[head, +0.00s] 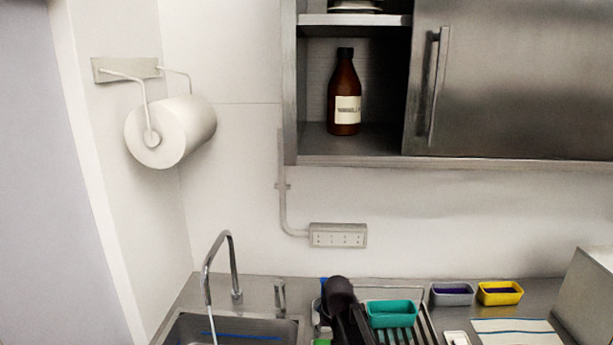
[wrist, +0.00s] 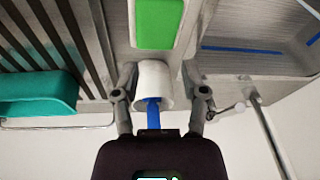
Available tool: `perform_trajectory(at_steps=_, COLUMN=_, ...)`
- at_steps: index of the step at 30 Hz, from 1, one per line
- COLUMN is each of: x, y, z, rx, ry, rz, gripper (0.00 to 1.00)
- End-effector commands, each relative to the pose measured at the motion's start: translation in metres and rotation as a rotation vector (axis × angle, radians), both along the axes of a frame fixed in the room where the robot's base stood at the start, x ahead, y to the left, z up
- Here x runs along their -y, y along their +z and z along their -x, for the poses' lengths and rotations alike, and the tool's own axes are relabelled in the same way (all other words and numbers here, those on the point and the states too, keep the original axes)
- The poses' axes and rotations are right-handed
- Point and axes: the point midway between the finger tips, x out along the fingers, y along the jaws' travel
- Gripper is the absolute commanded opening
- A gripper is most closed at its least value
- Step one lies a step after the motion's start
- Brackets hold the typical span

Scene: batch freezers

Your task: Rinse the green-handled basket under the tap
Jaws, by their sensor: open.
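No basket with a green handle can be clearly made out in either view. My gripper (wrist: 159,82) is open in the wrist view, with a white cylindrical holder (wrist: 153,78) and a blue upright piece (wrist: 153,112) showing between its fingers; contact cannot be told. A flat green block (wrist: 155,24) lies beyond them, and a bit of green also shows at the bottom of the head view (head: 322,342). The tap (head: 229,238) arches over the steel sink (head: 293,322); a thin pale line under its spout looks like running water. Blue strips show in the sink (wrist: 240,50).
A teal tub (head: 392,314) sits on the slatted drainer, right of my arm. Grey (head: 451,295) and yellow (head: 499,293) tubs stand behind on the counter. A cabinet (head: 510,80) with a brown bottle (head: 345,95) hangs above; a paper roll (head: 170,130) is at left.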

Motion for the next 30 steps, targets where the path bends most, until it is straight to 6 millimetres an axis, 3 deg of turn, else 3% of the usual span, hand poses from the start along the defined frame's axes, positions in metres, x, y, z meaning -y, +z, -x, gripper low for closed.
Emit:
perform_trajectory(at_steps=1, x=0.022, y=-0.008, z=0.024, rx=-0.024, ry=-0.021, rz=0.014, gripper=0.56)
perform_trajectory(at_steps=6, x=0.079, y=-0.021, z=0.082, rx=-0.115, ry=-0.075, rz=0.057, gripper=0.56)
perform_trajectory(at_steps=12, x=0.106, y=-0.027, z=0.122, rx=-0.181, ry=-0.105, rz=0.083, gripper=0.56)
perform_trajectory(at_steps=16, x=0.112, y=-0.028, z=0.13, rx=-0.196, ry=-0.111, rz=0.088, gripper=0.56)
perform_trajectory(at_steps=30, x=0.112, y=-0.028, z=0.129, rx=-0.197, ry=-0.111, rz=0.088, gripper=0.56)
